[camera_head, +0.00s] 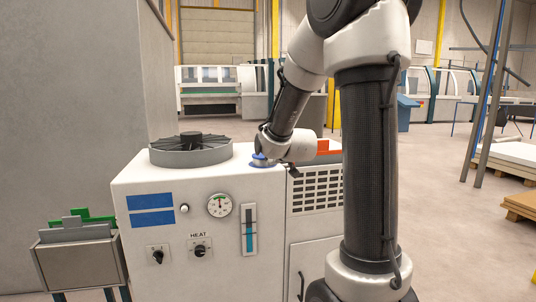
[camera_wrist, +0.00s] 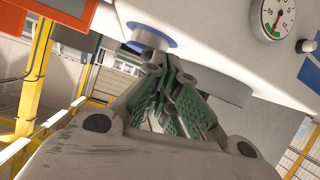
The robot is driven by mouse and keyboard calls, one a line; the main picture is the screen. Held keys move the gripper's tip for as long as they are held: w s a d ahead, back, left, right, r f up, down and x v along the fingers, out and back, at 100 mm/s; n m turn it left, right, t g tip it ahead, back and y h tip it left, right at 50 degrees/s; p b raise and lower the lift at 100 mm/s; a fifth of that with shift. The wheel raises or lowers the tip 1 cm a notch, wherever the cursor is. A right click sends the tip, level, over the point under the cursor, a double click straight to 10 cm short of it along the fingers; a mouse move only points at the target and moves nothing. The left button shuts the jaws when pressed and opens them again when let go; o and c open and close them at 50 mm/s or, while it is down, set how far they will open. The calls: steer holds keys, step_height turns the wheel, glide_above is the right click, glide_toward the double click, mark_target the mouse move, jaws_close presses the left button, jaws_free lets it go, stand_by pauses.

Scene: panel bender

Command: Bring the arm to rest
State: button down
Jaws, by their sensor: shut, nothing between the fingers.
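My gripper (camera_wrist: 155,65) is shut and empty in the wrist view. Its fingertips are close to a blue-ringed round fitting (camera_wrist: 150,38) on the white machine; I cannot tell whether they touch it. In the head view the fitting (camera_head: 263,162) sits on the machine's top right, just below my bent wrist. My arm (camera_head: 370,160) stands up at the right and folds over to the left, down to the machine top. My fingers are not clear in the head view.
The white machine (camera_head: 150,270) has a round fan (camera_head: 190,150), a gauge (camera_head: 219,206) and knobs. A grey bin (camera_head: 80,265) with green and grey pieces stands left. A grey wall (camera_head: 70,120) rises behind it. Pallets (camera_head: 515,155) lie right; floor between is open.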

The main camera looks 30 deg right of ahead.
steer(key=s+f, duration=0.1)
steer(key=s, duration=0.1)
steer(key=s+a+f, duration=0.1)
steer(key=s+f, duration=0.1)
steer(key=shift+s+f, duration=0.25)
steer(key=s+a+f+g+y, duration=0.2)
steer(key=s+a+f+g, duration=0.1)
steer(key=s+f+g, duration=0.45)
steer(key=s+a+r, duration=0.2)
steer(key=s+r, duration=0.1)
steer(key=s, duration=0.4)
steer(key=s+a+r, duration=0.2)
steer(key=s+r, duration=0.2)
steer(key=s, duration=0.3)
steer(key=s+a+r+n+g+y, duration=0.1)
steer(key=s+a+r, duration=0.1)
steer(key=s, duration=0.5)
steer(key=shift+s+a+r, duration=0.25)
steer(key=shift+r, duration=0.5)
steer(key=c, duration=2.2)
jaws_free()
